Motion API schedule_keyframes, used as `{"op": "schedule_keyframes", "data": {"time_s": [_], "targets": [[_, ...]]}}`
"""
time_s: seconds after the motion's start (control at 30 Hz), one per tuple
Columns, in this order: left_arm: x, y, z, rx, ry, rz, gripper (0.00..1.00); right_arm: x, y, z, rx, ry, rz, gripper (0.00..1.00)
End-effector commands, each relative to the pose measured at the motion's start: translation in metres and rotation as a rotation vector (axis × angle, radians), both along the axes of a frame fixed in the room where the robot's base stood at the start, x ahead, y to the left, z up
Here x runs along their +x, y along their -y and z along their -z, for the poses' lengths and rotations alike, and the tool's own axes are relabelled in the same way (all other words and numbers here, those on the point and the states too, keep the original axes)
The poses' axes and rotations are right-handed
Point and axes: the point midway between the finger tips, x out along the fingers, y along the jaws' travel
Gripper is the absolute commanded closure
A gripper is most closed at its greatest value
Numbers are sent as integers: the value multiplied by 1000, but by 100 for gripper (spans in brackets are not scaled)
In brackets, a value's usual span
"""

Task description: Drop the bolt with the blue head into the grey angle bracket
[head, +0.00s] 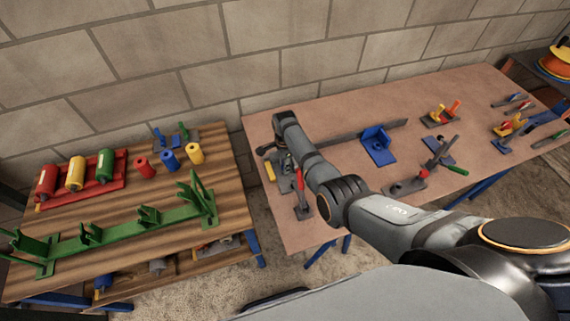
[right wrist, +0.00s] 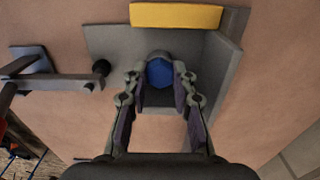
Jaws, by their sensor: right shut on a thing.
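The blue-headed bolt (right wrist: 159,72) sits between the fingertips of my right gripper (right wrist: 160,80) in the right wrist view. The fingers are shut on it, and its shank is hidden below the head. The grey angle bracket (right wrist: 226,70) lies under and around it, with a flat plate and a raised wall on the right. The bolt appears over the plate; I cannot tell whether it touches. In the head view, part of the bracket (head: 285,185) shows beneath my right gripper (head: 284,165). My left gripper is not in view.
A yellow bar (right wrist: 177,16) borders the bracket. A grey clamp with a black tip (right wrist: 100,67) stands close at left. A blue angle bracket (head: 378,146) and several clamps are farther right on the brown table (head: 330,220). A wooden table (head: 120,215) with coloured cylinders stands left.

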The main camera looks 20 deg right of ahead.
Motion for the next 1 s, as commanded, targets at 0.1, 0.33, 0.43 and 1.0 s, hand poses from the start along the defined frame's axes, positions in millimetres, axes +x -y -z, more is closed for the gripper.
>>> {"op": "schedule_keyframes", "data": {"time_s": [0.1,0.33,0.43,1.0], "targets": [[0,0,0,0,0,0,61,-1,0,1,0,-2,0,70],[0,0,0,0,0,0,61,-1,0,1,0,-3,0,48],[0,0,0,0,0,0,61,-1,0,1,0,-3,0,48],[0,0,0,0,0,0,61,0,0,-83,0,1,0,48]]}}
